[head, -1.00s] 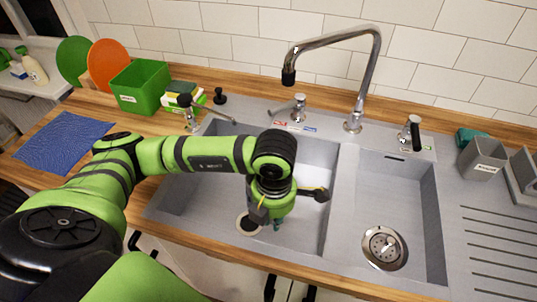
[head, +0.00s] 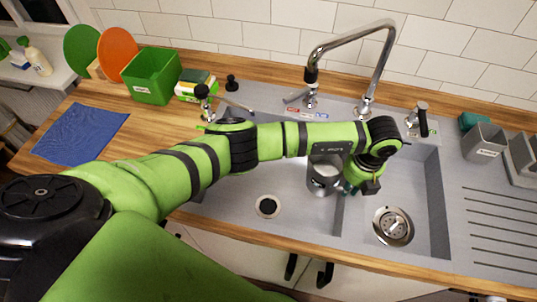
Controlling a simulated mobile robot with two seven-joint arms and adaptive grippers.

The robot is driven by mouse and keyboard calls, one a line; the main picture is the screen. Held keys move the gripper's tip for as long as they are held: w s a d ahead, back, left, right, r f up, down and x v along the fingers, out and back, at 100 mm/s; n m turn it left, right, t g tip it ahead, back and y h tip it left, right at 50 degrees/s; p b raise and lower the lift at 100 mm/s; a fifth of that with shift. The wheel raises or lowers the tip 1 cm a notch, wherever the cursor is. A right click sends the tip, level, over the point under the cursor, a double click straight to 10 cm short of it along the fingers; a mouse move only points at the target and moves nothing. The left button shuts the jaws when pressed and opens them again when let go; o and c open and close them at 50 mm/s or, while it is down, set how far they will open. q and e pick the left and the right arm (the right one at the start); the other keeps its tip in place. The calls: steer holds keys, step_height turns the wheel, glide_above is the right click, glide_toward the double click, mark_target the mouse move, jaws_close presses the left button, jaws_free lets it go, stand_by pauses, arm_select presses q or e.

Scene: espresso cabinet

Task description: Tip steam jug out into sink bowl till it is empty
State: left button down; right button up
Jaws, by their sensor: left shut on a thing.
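My left gripper (head: 350,187) reaches in over the sink, near the divider between the two bowls. It is shut on the steam jug (head: 322,178), a grey metal vessel at its left side. The jug is partly hidden behind my arm. I cannot tell its exact tilt or whether liquid is in it. The jug shows over the right part of the large left sink bowl (head: 235,200). The smaller right sink bowl (head: 422,190) lies just right of the gripper. My right gripper is not in view.
A tall chrome faucet (head: 385,60) stands behind the sink, with smaller taps beside it. A green box (head: 152,80), sponges and a blue mat (head: 80,133) are on the left counter. Grey caddies (head: 484,143) stand at the right by the ribbed drainer.

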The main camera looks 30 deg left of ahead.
arm_select(q)
steer(key=shift+w+d+r+n+p, duration=0.15)
steer(key=shift+d+n, duration=0.05)
steer(key=shift+d, duration=0.1)
steer(key=shift+w+d+r+n+p, duration=0.1)
steer(key=shift+d+n+p, duration=0.1)
steer(key=shift+d, duration=0.1)
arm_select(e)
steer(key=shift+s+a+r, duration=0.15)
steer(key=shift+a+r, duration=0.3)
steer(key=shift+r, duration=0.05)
arm_select(q)
steer(key=shift+a, duration=0.15)
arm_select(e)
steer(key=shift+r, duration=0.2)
